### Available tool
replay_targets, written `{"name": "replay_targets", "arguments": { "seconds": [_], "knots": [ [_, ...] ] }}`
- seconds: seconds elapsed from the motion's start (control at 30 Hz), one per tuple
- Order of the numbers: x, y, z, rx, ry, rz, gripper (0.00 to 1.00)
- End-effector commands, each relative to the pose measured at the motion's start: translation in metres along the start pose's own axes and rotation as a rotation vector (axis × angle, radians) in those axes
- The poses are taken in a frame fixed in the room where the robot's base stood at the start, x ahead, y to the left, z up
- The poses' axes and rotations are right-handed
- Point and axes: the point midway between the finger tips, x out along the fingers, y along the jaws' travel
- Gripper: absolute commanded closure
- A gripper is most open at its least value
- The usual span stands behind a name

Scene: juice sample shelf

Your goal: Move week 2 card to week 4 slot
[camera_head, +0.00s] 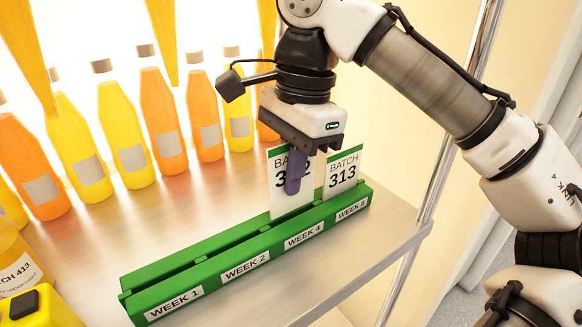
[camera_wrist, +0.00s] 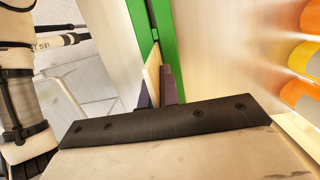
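The green rack (camera_head: 199,275) runs diagonally across the shelf, with front labels WEEK 1, WEEK 2, WEEK 4 and WEEK 8. My gripper (camera_head: 293,184) points down, its purple fingers shut on a white card (camera_head: 281,204) with a green top edge. The fingers partly cover its BATCH number. The card is upright, its lower edge at the rack's groove behind the WEEK 4 label (camera_head: 304,235); I cannot tell if it is fully seated. The card (camera_wrist: 152,79) shows edge-on between the fingers in the wrist view. The rack's WEEK 1 and WEEK 2 sections hold no card.
A BATCH 313 card (camera_head: 342,175) stands in the WEEK 8 section, close to the right of my gripper. Several orange and yellow bottles (camera_head: 162,122) line the back. A bottle labelled BATCH 413 (camera_head: 18,277) stands at the left. A metal post (camera_head: 455,130) rises at the right.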

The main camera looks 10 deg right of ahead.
Motion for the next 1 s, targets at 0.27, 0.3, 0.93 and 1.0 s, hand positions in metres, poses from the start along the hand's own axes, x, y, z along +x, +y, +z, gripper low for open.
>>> {"name": "replay_targets", "arguments": {
  "seconds": [0.27, 0.3, 0.93, 1.0],
  "knots": [
    [0.005, 0.000, -0.001, 0.000, -0.001, 0.000, 1.00],
    [0.006, 0.000, -0.001, 0.000, -0.001, 0.000, 1.00],
    [0.020, 0.000, -0.003, 0.000, -0.001, 0.000, 1.00],
    [0.022, 0.000, -0.003, -0.001, 0.000, 0.000, 1.00]
  ]
}}
